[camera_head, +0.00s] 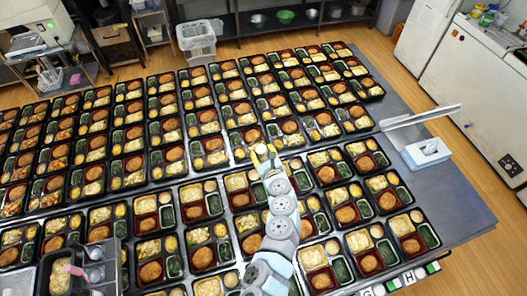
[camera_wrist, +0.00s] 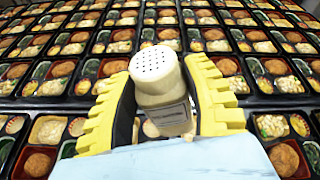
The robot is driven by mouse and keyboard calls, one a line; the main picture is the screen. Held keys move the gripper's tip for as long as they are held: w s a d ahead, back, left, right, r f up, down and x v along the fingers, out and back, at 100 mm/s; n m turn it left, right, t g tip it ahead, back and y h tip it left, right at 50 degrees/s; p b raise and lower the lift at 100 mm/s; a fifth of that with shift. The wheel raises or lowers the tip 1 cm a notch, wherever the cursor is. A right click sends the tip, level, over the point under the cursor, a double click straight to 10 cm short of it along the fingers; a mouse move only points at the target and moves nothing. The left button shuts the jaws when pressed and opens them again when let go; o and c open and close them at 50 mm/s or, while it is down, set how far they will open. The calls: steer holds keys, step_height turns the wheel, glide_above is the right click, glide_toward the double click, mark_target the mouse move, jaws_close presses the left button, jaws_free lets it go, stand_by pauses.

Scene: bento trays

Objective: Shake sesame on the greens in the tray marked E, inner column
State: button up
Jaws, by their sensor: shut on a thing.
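My gripper (camera_head: 262,156) is over the middle of the table, above the rows of bento trays. Its yellow fingers are shut on a shaker with a perforated cream-white top, seen best in the wrist view (camera_wrist: 158,80). The shaker's top points up toward the wrist camera, and its lower part is partly hidden between the fingers. Many black trays hold dark greens, such as the greens (camera_head: 343,270) near the front right. Small letter cards (camera_head: 408,277) stand along the front right edge; I cannot read an E with certainty.
Trays cover nearly the whole table. Bare grey tabletop (camera_head: 440,205) lies at the right, with a white tissue-like box (camera_head: 427,152) and a slanted panel. A dark bin with utensils (camera_head: 80,265) stands at the front left.

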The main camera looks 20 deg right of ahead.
mark_target(261, 162)
steer(key=n, duration=0.5)
steer(key=shift+a+f+n, duration=0.3)
steer(key=shift+a, duration=0.1)
steer(key=f+n+b, duration=0.1)
steer(key=n+b, duration=0.2)
steer(key=shift+a+f, duration=0.1)
steer(key=shift+f, duration=0.3)
steer(key=n+b, duration=0.1)
steer(key=f+n+b, duration=0.1)
steer(key=n+b, duration=0.3)
steer(key=shift+a+f, duration=0.15)
steer(key=shift+f, duration=0.15)
steer(key=f+n+b, duration=0.1)
steer(key=n+b, duration=0.1)
steer(key=b, duration=0.1)
steer(key=shift+s+b, duration=0.15)
steer(key=shift+b, duration=0.15)
step_height(261, 162, down, 10)
steer(key=n+b, duration=1)
steer(key=b, duration=0.6)
steer(key=shift+s+d+n+b, duration=0.2)
steer(key=shift+d+n+b, duration=0.1)
steer(key=shift+b, duration=0.05)
steer(key=shift+s, duration=0.1)
